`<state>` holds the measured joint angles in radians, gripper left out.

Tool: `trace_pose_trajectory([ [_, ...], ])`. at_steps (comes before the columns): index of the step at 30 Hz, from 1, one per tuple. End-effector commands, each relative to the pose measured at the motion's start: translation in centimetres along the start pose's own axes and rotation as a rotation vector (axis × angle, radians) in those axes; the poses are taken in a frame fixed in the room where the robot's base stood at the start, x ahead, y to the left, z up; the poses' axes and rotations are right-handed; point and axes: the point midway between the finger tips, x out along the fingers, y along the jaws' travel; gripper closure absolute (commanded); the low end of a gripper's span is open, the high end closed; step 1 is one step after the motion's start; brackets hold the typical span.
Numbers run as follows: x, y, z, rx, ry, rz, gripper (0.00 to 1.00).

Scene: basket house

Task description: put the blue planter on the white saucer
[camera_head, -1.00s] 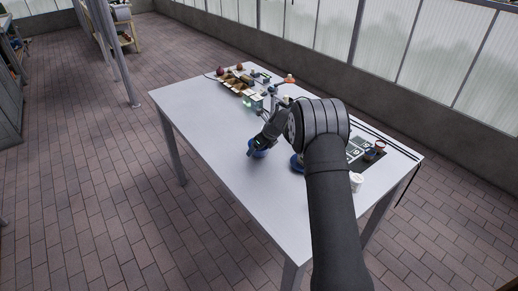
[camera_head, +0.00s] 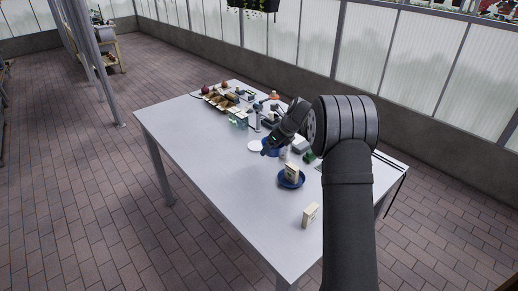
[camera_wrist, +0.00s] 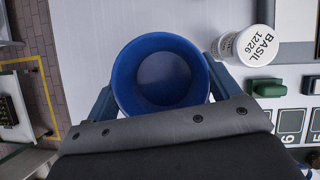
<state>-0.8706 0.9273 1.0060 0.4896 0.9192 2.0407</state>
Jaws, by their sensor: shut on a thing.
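The blue planter (camera_wrist: 160,72) is round and open at the top. My gripper (camera_wrist: 162,88) is shut on it, one finger on each side, in the wrist view. In the head view the planter (camera_head: 269,144) shows only partly behind my gripper (camera_head: 272,148), just right of the white saucer (camera_head: 254,146). The white saucer is a flat round dish on the table and looks empty. Whether the planter overlaps its edge or how high it is held, I cannot tell. I cannot make out the saucer in the wrist view.
A blue saucer (camera_head: 291,183) with a cream box on it and another cream box (camera_head: 310,214) stand nearer.

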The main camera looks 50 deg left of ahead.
Motion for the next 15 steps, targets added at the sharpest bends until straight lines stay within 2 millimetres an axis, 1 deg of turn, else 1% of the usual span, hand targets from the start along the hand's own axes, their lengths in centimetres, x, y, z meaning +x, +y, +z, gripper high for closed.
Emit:
trace_pose_trajectory([
  [1, 0.6, -0.7, 0.9, 0.013, 0.002, -0.008, 0.45],
  [6, 2.1, -3.1, 3.7, 0.084, 0.012, -0.045, 0.45],
  [15, 4.5, -6.5, 8.1, 0.234, 0.02, -0.131, 0.45],
])
